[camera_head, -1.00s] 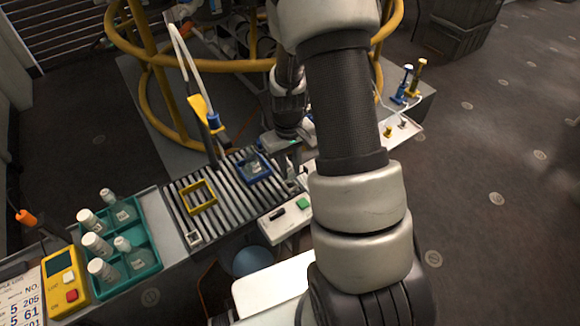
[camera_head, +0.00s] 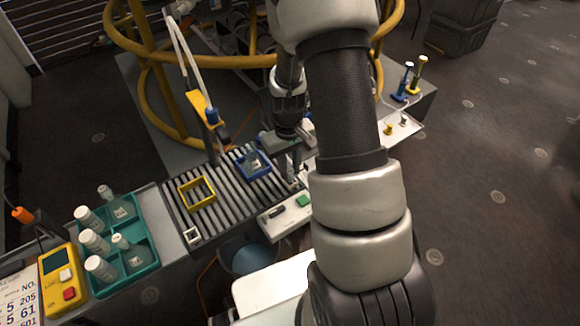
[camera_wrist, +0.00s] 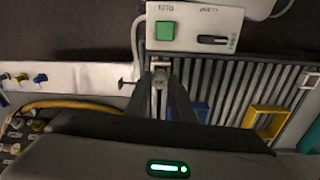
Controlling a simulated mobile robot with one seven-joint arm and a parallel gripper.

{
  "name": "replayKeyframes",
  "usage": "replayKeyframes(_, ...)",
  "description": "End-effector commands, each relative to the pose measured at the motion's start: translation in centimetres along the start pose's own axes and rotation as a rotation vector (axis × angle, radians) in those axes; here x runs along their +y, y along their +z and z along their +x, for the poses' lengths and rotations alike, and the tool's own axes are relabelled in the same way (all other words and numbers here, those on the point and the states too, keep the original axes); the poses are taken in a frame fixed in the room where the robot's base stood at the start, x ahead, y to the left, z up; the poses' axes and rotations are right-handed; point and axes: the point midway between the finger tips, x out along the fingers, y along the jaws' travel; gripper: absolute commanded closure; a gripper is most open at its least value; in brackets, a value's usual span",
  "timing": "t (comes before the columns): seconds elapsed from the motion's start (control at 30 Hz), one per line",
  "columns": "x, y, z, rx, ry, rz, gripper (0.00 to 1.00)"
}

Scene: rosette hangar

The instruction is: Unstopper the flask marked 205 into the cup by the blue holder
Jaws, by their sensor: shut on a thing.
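A clear flask (camera_head: 252,159) stands in the blue holder (camera_head: 266,173) on the slatted rack; its mark is too small to read, and I see no white stopper on it. The blue holder also shows in the wrist view (camera_wrist: 202,112). My gripper (camera_wrist: 160,84) is shut on a small pale stopper (camera_wrist: 160,77), to the right of the blue holder in the head view. A small white square cup (camera_wrist: 158,67) by the blue holder lies just beyond my fingertips in the wrist view. Whether the stopper touches it I cannot tell.
A yellow holder (camera_head: 184,202) stands empty, with another white cup (camera_head: 192,237) near it. A teal rack (camera_head: 147,266) holds several white-stoppered flasks. A white box with a green button (camera_head: 304,201) sits at the rack's front edge. A yellow dispenser arm (camera_head: 203,106) stands behind.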

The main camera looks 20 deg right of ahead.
Motion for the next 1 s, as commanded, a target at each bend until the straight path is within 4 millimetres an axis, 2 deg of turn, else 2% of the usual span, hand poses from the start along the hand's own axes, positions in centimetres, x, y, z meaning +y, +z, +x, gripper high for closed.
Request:
replayKeyframes(0.2, 0.0, 0.0, 0.9, 0.001, 0.000, 0.000, 0.91)
replayKeyframes(0.97, -0.1, 0.0, 1.3, 0.000, 0.000, 0.000, 0.91)
replayKeyframes(1.0, -0.1, 0.0, 1.3, 0.000, 0.000, 0.000, 0.72)
